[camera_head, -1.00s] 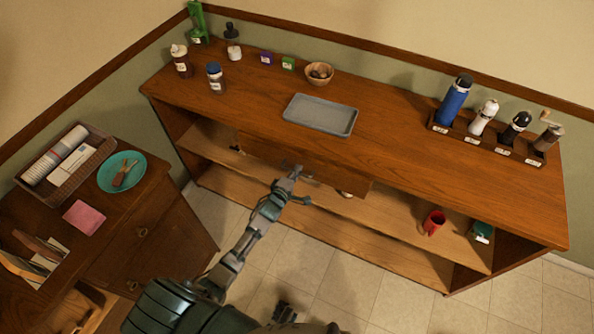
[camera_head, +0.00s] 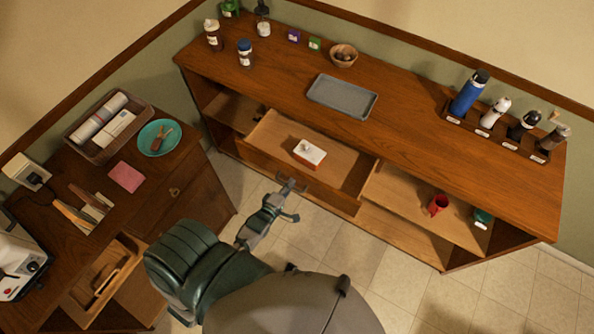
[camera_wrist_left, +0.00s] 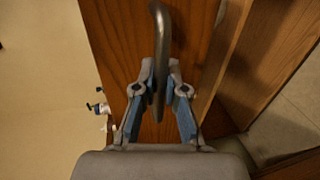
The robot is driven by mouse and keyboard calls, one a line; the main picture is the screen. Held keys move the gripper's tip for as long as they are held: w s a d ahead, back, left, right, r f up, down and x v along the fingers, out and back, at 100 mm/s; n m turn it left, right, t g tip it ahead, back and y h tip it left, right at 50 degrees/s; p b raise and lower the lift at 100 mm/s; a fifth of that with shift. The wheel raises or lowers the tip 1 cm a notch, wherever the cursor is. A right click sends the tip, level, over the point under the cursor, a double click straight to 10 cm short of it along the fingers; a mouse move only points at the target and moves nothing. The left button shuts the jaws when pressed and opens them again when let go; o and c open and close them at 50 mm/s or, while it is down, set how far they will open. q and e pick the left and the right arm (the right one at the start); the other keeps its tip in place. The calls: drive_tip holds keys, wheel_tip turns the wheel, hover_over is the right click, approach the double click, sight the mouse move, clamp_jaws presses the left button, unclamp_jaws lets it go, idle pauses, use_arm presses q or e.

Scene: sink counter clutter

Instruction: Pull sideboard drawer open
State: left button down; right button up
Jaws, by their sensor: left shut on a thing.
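The sideboard (camera_head: 420,132) stands against the back wall. Its wooden drawer (camera_head: 310,190) is pulled well out, and a white and red-brown box (camera_head: 309,153) lies inside it. My left gripper (camera_head: 291,186) is at the middle of the drawer's front face. In the left wrist view the gripper (camera_wrist_left: 160,88) is shut on the curved metal handle (camera_wrist_left: 160,45), with a finger on each side of the bar. The wooden drawer front (camera_wrist_left: 130,60) fills the space behind it. My right gripper cannot be made out.
A grey tray (camera_head: 342,97) and several bottles stand on the sideboard top. A red mug (camera_head: 437,205) is on the shelf right of the drawer. A side cabinet (camera_head: 180,205) stands at the left. Tiled floor (camera_head: 345,250) lies clear in front.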

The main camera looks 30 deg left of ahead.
use_arm(q)
drive_tip(key=f+p+v, duration=0.1)
drive_tip(key=v, duration=0.5)
drive_tip(key=shift+s+f+p, duration=0.3)
drive_tip(key=shift+s+p, duration=0.1)
drive_tip(key=shift+s, duration=0.1)
drive_tip(key=shift+d, duration=0.1)
drive_tip(key=c, duration=1.2)
unclamp_jaws()
drive_tip(key=shift+w, duration=0.15)
drive_tip(key=v, duration=1.2)
